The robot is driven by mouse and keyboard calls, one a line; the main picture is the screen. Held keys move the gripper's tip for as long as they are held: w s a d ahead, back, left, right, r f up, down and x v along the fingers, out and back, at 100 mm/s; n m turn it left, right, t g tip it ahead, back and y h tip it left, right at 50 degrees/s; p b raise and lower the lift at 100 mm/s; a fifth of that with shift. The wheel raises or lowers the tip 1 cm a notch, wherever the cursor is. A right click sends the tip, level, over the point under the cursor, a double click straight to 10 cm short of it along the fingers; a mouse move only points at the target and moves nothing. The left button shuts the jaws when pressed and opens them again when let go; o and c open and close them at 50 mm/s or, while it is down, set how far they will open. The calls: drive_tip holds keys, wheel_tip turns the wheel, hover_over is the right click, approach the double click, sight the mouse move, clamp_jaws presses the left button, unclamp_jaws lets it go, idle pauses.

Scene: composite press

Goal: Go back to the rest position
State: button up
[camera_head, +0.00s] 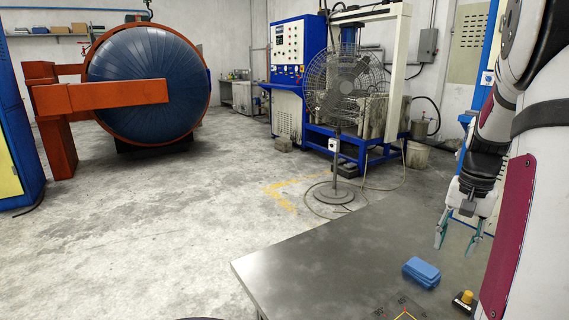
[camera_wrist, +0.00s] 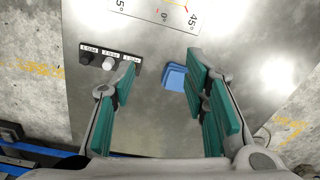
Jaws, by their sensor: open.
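My gripper (camera_head: 456,238) hangs above the right part of the metal table with its green-padded fingers pointing down. In the wrist view my gripper (camera_wrist: 165,95) is open, and nothing is between the fingers. A blue block (camera_head: 421,272) lies on the table to the lower left of the gripper in the head view. In the wrist view the blue block (camera_wrist: 174,78) shows between the two fingers, farther off on the table surface, partly covered by the right finger.
The grey metal table (camera_head: 330,262) is mostly bare. A yellow-topped part (camera_head: 464,299) stands near its right side. The wrist view shows small labelled knobs (camera_wrist: 108,63) and an angle-marked plate (camera_wrist: 165,10). A fan (camera_head: 338,110), a blue press and an orange autoclave (camera_head: 145,85) stand beyond.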

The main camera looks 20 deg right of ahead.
drive_tip(key=a+r+n, duration=0.3)
drive_tip(key=a+r, duration=0.1)
drive_tip(key=a, duration=0.8)
drive_tip(key=a+r+n, duration=0.3)
drive_tip(key=a, duration=0.8)
drive_tip(key=s+a+f+n+t, duration=0.1)
drive_tip(key=s+a+f+n, duration=0.1)
drive_tip(key=s+a+n, duration=0.85)
drive_tip(key=s+a+r+m+t+p, duration=0.1)
drive_tip(key=r+p, duration=0.6)
drive_tip(key=r, duration=0.1)
drive_tip(key=s+a+r+m+t+p, duration=0.1)
drive_tip(key=a+r+m+p, duration=0.1)
drive_tip(key=r+p, duration=0.5)
drive_tip(key=shift+s+a+r+t+p, duration=0.25)
drive_tip(key=shift+r+t+p, duration=0.15)
drive_tip(key=shift+r, duration=0.45)
